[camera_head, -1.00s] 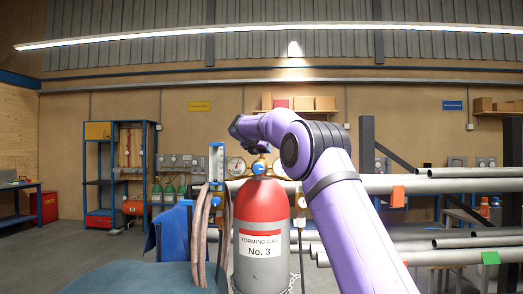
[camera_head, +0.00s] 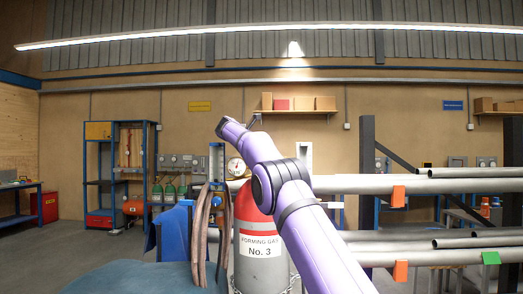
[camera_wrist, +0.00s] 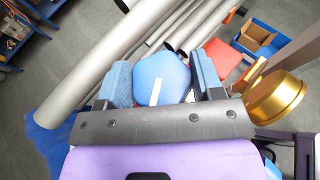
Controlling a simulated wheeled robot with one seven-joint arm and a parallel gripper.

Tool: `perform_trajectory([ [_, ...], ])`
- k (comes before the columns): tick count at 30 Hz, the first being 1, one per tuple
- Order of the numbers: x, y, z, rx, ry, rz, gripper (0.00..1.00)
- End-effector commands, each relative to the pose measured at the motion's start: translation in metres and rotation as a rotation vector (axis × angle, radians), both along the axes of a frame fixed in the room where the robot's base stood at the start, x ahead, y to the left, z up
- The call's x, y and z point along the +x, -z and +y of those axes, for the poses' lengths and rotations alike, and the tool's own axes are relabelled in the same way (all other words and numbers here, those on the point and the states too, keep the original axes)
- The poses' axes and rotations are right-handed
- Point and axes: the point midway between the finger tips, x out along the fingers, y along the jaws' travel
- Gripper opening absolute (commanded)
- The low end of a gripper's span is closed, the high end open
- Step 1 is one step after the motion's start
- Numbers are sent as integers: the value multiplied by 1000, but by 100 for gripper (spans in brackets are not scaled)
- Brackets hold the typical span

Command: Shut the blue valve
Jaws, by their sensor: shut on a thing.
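The blue valve (camera_wrist: 163,72) is a round blue knob with a white stripe, seen from close by in the wrist view. My gripper (camera_wrist: 164,80) has one blue-padded finger on each side of the knob and is shut on it. In the head view my purple arm covers the valve and the gripper.
A brass gauge body (camera_wrist: 276,97) is close beside the right finger. Brown hoses (camera_head: 199,235) hang left of the cylinder. Grey pipes (camera_head: 420,184) lie on a rack at right.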

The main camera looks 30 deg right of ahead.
Motion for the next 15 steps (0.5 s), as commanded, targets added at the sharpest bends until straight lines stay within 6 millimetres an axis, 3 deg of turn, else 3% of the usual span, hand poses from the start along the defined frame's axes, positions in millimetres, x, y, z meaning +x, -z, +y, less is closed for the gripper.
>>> perform_trajectory([
  [9,1,2,0,2,1,3,37],
  [10,1,2,0,2,1,3,65],
  [13,1,2,0,2,0,3,86],
  [15,0,1,0,1,0,3,86],
])
